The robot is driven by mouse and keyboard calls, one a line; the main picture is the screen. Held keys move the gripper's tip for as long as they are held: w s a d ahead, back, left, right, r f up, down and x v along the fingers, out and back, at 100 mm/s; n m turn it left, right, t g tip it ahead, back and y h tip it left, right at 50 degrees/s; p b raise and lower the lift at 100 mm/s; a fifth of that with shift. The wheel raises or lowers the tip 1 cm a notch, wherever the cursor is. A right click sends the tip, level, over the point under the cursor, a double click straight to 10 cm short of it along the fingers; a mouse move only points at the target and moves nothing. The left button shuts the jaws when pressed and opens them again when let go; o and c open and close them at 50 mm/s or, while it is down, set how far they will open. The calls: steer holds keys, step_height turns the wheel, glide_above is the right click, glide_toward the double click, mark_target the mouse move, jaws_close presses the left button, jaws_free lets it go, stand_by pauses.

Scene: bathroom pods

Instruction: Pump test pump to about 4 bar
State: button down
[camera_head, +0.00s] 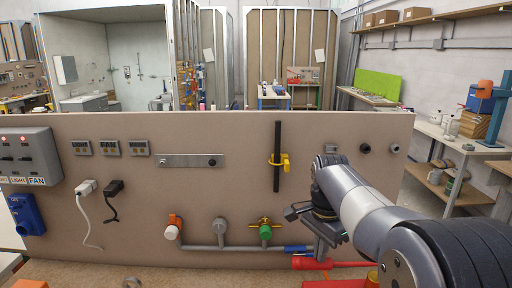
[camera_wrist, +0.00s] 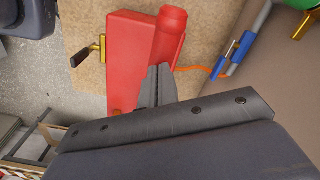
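The red test pump (camera_wrist: 130,62) stands on the tan floor board in the wrist view, with a red cylinder (camera_wrist: 169,32) along its top. A brass fitting with a dark grip (camera_wrist: 88,52) sticks out on its left side. An orange hose (camera_wrist: 205,70) runs from it to the right. Part of the pump also shows at the bottom of the head view (camera_head: 312,264), partly hidden by my arm. My gripper (camera_wrist: 157,75) is above the pump, its fingers close together with nothing visible between them. I cannot tell whether it touches the pump. No gauge reading is legible.
A grey pipe (camera_head: 200,247) with an orange-and-white valve (camera_head: 173,227) and a green valve (camera_head: 265,230) runs along the panel (camera_head: 130,200). A yellow-handled lever (camera_head: 279,160) is above. Shelves stand at right.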

step_height(320, 180, up, 9)
steer(key=p, duration=0.9)
steer(key=shift+r, duration=0.2)
stand_by(0.7)
